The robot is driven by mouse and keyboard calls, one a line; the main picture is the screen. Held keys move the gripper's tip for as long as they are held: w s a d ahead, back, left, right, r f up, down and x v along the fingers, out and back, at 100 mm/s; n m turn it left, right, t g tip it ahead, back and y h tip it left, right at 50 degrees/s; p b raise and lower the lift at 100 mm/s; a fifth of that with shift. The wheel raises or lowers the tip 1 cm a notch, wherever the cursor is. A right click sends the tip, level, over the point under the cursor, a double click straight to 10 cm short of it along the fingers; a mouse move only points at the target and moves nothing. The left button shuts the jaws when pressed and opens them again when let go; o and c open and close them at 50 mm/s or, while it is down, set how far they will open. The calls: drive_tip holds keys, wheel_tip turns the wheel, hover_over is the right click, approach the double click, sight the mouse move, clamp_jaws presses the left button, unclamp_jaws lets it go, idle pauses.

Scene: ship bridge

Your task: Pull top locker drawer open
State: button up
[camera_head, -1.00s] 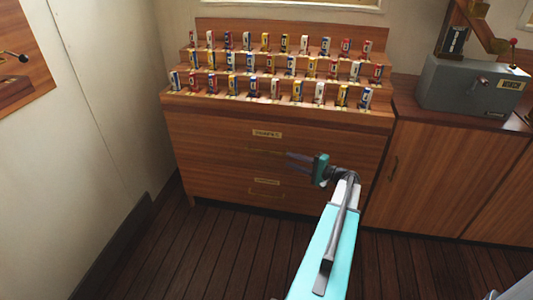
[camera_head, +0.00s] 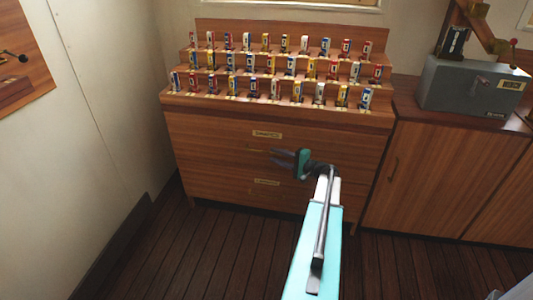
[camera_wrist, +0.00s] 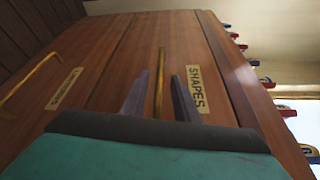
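The wooden locker has a top drawer (camera_head: 215,140) with a label plate above a thin brass handle (camera_head: 256,151). In the wrist view the label reads SHAPES (camera_wrist: 196,88), and the top handle (camera_wrist: 160,65) lies in line with the gap between my fingers. The top drawer front looks flush and closed. My gripper (camera_head: 275,158) is open in front of this handle, with one dark finger on each side of it in the wrist view. I cannot tell whether the fingers touch the handle.
A lower drawer carries its own label (camera_wrist: 65,88) and handle (camera_wrist: 30,85). Several small coloured blocks stand on the stepped rack (camera_head: 375,110) above. A cabinet (camera_head: 430,180) with a grey box (camera_head: 465,88) stands at right. The plank floor (camera_head: 180,250) is clear at left.

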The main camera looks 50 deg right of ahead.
sight(266, 152)
drive_tip(key=shift+w+a+f, duration=0.1)
drive_tip(key=shift+w+a, duration=0.05)
drive_tip(key=shift+w, duration=0.8)
drive_tip(key=shift+w+a+f, duration=0.1)
drive_tip(key=shift+w+a, duration=0.1)
drive_tip(key=shift+w, duration=0.7)
drive_tip(key=shift+w+a, duration=0.15)
drive_tip(key=shift+w, duration=0.8)
clamp_jaws()
drive_tip(key=shift+d, duration=0.15)
